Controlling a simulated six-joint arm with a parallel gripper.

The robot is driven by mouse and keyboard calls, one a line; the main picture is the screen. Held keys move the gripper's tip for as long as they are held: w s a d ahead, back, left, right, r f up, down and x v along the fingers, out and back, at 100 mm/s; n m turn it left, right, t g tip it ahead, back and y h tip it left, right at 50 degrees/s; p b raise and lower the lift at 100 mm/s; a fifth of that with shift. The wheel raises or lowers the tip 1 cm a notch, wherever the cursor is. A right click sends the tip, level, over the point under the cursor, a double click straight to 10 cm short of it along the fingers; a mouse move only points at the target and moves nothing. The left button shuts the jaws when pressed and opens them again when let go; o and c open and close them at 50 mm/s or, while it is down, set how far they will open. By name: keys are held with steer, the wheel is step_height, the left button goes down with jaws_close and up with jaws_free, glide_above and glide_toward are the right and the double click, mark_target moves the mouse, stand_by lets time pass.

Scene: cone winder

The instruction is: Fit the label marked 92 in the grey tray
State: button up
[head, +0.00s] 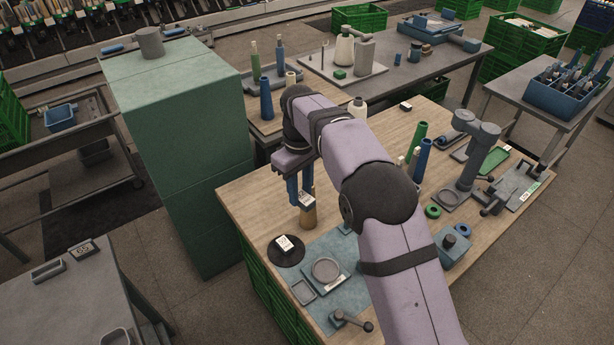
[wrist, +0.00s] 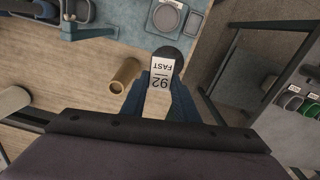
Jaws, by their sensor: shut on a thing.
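My gripper (head: 300,198) hangs above the wooden table's left part, its two blue fingers shut on a small white label. The held label (wrist: 160,78) reads 92 and FAST in the wrist view, and it also shows in the head view (head: 306,199). A small square grey tray (head: 303,292) lies on the blue-grey mat, lower left of a round grey dish (head: 326,270); the tray appears empty. It also shows near the top of the wrist view (wrist: 193,23). The held label is clear of the tray.
A tan cone (head: 308,218) stands close by the gripper. A lever clamp (head: 350,320) stands at the front edge. More shallow grey trays (head: 48,270) lie on the left table.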

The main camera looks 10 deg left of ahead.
steer(key=s+d+f+p, duration=0.1)
steer(key=s+f+p, duration=0.25)
steer(key=s, duration=0.35)
steer(key=s+d+f+p, duration=0.1)
steer(key=s+f+p, duration=0.2)
steer(key=s+f, duration=0.25)
steer(key=s+d+f, duration=0.3)
steer(key=s+f, duration=0.2)
steer(key=f, duration=0.3)
steer(key=shift+m, duration=0.7)
steer(key=w+a, duration=0.1)
steer(key=w+f, duration=0.1)
steer(key=w+a, duration=0.1)
steer(key=w, duration=0.1)
steer(key=shift+a+f+b, duration=0.15)
steer(key=shift+a+b, duration=0.15)
steer(key=shift+b, duration=0.05)
steer(key=shift+w+a, duration=0.3)
steer(key=shift+w, duration=0.15)
steer(key=shift+f+b, duration=1.3)
steer(key=shift+f, duration=0.55)
steer(key=shift+f+b, duration=0.85)
